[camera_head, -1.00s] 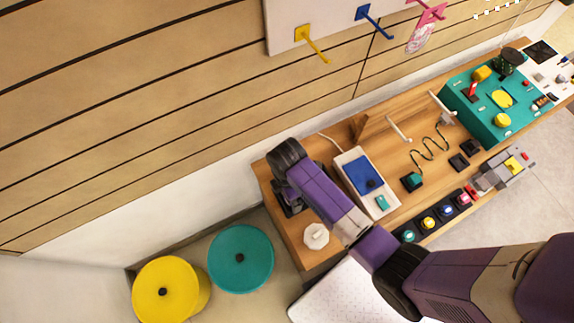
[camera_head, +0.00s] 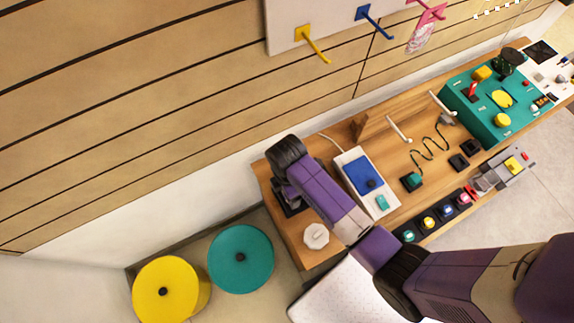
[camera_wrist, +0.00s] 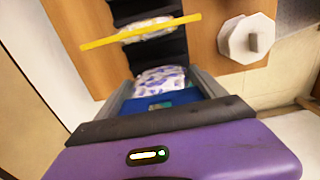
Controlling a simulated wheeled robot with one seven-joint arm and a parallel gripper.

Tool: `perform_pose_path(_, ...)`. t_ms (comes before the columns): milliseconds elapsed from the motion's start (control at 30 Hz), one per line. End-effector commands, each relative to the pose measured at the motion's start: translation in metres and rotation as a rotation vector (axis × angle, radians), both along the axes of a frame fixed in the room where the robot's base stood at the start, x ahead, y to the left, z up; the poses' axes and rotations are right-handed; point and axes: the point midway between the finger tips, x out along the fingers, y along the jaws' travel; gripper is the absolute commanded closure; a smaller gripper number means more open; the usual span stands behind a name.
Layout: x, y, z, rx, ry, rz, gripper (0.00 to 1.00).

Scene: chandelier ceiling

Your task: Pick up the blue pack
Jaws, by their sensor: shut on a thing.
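In the wrist view my gripper (camera_wrist: 161,82) has a grey finger on either side of a blue pack (camera_wrist: 152,103) and is shut on it. The pack's far end looks crinkled, white and purple. It lies over a black stepped rack (camera_wrist: 160,50) on the wooden table. I cannot tell whether the pack still touches the rack. In the head view my arm hides the pack and most of my gripper, beside the dark rack at the table's left end.
A yellow bar (camera_wrist: 140,31) crosses the rack beyond the pack, over another light packet. A white octagonal knob (camera_head: 315,236) stands near the table's corner. A blue-and-white device (camera_head: 362,172) is right of my arm. Teal (camera_head: 240,240) and yellow (camera_head: 165,290) round stools stand left.

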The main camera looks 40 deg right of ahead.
Motion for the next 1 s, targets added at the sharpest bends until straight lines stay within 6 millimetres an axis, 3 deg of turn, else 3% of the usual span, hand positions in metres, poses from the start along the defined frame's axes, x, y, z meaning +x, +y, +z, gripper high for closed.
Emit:
perform_pose_path(267, 0.001, 0.0, 0.055, 0.0, -0.006, 0.0, 0.62)
perform_pose_path(633, 0.001, 0.0, 0.16, 0.0, -0.006, 0.0, 0.62)
perform_pose_path(800, 0.0, 0.0, 0.178, 0.0, 0.0, 0.0, 0.62)
perform_pose_path(1000, 0.0, 0.0, 0.185, 0.0, 0.0, 0.0, 0.62)
